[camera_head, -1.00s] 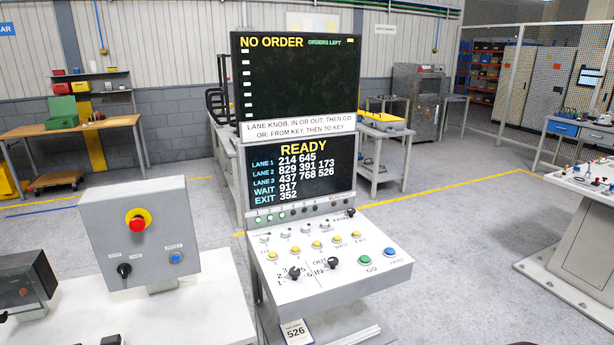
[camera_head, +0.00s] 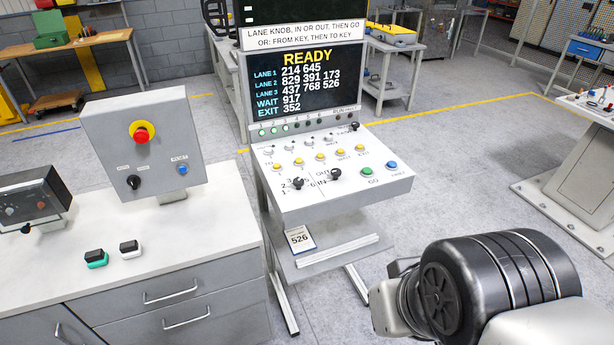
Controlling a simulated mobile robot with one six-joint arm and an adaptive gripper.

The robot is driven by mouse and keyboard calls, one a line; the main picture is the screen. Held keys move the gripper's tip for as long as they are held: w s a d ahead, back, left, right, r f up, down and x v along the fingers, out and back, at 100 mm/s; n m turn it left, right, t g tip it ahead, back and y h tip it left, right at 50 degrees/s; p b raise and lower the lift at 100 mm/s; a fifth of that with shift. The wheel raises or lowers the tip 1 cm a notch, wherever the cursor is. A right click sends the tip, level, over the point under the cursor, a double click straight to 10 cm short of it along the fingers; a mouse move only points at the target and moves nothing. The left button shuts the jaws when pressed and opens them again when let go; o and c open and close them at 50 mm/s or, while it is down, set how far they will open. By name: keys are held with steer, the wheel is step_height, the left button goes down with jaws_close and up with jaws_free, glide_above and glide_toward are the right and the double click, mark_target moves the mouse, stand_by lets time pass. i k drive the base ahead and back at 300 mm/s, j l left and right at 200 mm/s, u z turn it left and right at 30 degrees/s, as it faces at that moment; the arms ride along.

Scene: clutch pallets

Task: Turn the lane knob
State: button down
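The lane knob (camera_head: 298,182) is a small black knob at the left of the sloped control panel (camera_head: 300,203), with numbers printed around it. A second black knob (camera_head: 335,174), marked OUT and IN, sits to its right. A green GO button (camera_head: 367,172) and a blue button (camera_head: 391,166) are further right. The screen (camera_head: 306,84) above reads READY, with lane 1 to 3, wait and exit numbers. My arm shows at the lower right, apart from the panel. My gripper's fingers cannot be made out.
A grey box with a red emergency button (camera_head: 142,133) stands on the white cabinet (camera_head: 175,246) at left. A card marked 526 (camera_head: 299,237) is on the shelf below the panel. Floor to the right of the panel is open.

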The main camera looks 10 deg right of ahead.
mark_target(298, 182)
steer(key=i+l, duration=0.1)
steer(key=i, duration=0.45)
steer(key=i+l, duration=0.1)
steer(key=i, duration=0.5)
steer(key=l+z, duration=0.05)
